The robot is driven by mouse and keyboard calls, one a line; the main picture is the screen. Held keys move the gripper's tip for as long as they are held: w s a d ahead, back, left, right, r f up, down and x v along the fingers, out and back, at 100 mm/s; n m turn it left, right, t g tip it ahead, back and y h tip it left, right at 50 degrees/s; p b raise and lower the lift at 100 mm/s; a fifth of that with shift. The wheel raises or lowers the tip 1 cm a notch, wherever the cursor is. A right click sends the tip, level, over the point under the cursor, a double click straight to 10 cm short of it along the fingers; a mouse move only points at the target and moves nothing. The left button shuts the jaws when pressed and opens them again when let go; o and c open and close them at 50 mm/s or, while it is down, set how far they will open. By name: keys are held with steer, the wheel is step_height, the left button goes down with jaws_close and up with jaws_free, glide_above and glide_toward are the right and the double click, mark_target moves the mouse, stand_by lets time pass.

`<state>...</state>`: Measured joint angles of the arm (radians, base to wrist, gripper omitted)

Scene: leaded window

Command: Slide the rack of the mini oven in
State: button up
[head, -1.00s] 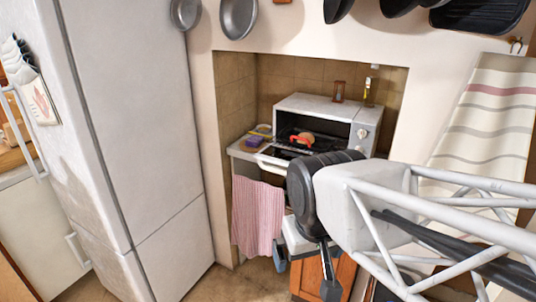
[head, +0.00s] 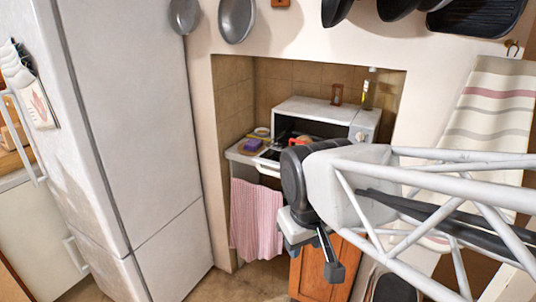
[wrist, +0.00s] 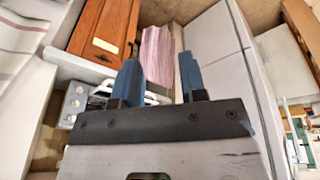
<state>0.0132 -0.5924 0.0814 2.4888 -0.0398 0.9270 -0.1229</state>
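The white mini oven (head: 312,108) stands on the counter in the tiled alcove, with its front open and its inside dark. Its control panel with knobs also shows at the left of the wrist view (wrist: 74,103). My arm now covers most of the rack area in the head view. Only a bit of a red item (head: 297,142) shows above my arm, so I cannot tell how far out the rack is. My gripper (wrist: 160,75) has two blue fingers spread apart with nothing between them. In the head view it is in front of and below the oven, partly hidden by my wrist.
A pink striped towel (head: 255,215) hangs below the counter, beside a wooden cabinet door (head: 318,272). A purple sponge (head: 252,144) lies left of the oven. An hourglass (head: 337,94) and a bottle (head: 366,94) stand on top. A tall fridge (head: 140,120) is left.

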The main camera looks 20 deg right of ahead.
steer(key=w+n, duration=0.1)
steer(key=w, duration=0.1)
steer(key=w+d+r+n, duration=0.1)
steer(key=w, duration=0.1)
steer(key=w+n, duration=0.2)
steer(key=shift+w+d+r+h, duration=0.25)
steer(key=shift+w+r+h, duration=0.05)
steer(key=shift+w, duration=0.05)
jaws_close()
steer(key=w+d+f+n+h, duration=0.1)
steer(key=w+d+n, duration=0.2)
steer(key=w+n, duration=0.4)
steer(key=w+d+f+n, duration=0.1)
steer(key=w+d+n, duration=0.2)
steer(key=w+n, duration=0.4)
steer(key=w+d+f+n+h, duration=0.1)
steer(key=w+d+n, duration=0.2)
steer(key=w, duration=1.8)
steer(key=n, duration=0.4)
steer(key=shift+w+d+f+n+t+h, duration=0.2)
steer(key=shift+w+f+n+t+h, duration=0.1)
steer(key=shift+f+t, duration=0.1)
